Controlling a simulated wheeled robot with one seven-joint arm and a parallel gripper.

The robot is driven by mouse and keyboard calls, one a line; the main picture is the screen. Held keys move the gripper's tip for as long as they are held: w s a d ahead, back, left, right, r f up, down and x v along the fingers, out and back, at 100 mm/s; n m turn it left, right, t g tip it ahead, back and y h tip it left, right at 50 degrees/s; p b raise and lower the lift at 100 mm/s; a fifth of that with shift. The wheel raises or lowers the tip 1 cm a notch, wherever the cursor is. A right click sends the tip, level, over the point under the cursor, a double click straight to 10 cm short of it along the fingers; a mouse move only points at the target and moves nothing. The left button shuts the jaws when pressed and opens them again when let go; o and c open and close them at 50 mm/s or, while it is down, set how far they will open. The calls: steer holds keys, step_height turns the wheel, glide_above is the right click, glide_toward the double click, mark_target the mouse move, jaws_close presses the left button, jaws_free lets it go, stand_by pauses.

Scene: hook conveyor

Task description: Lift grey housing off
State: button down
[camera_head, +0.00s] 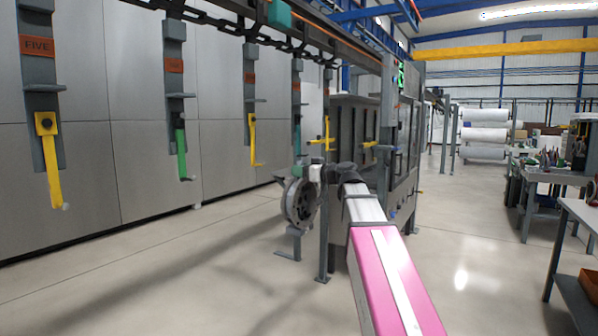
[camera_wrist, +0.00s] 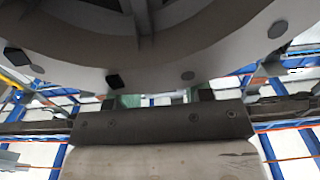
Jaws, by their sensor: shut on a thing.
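The grey housing (camera_head: 297,203) is a round, ring-like part in front of the conveyor in the head view. It fills the top of the wrist view as a large curved grey rim (camera_wrist: 165,72) with dark and grey spots. My gripper (camera_head: 314,176) is at the housing's upper right side and is shut on it. In the wrist view, my gripper (camera_wrist: 160,100) meets the rim's lower edge. A teal hook (camera_head: 297,135) hangs just above the housing in the head view. I cannot tell whether the housing touches this hook.
Other hangers carry a yellow hook (camera_head: 52,165), a green hook (camera_head: 181,150) and another yellow hook (camera_head: 253,145) on the left. A grey machine cabinet (camera_head: 400,150) stands close behind my arm. Workbenches (camera_head: 550,175) are at the right. The floor between is clear.

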steer(key=v, duration=1.2)
stand_by(1.2)
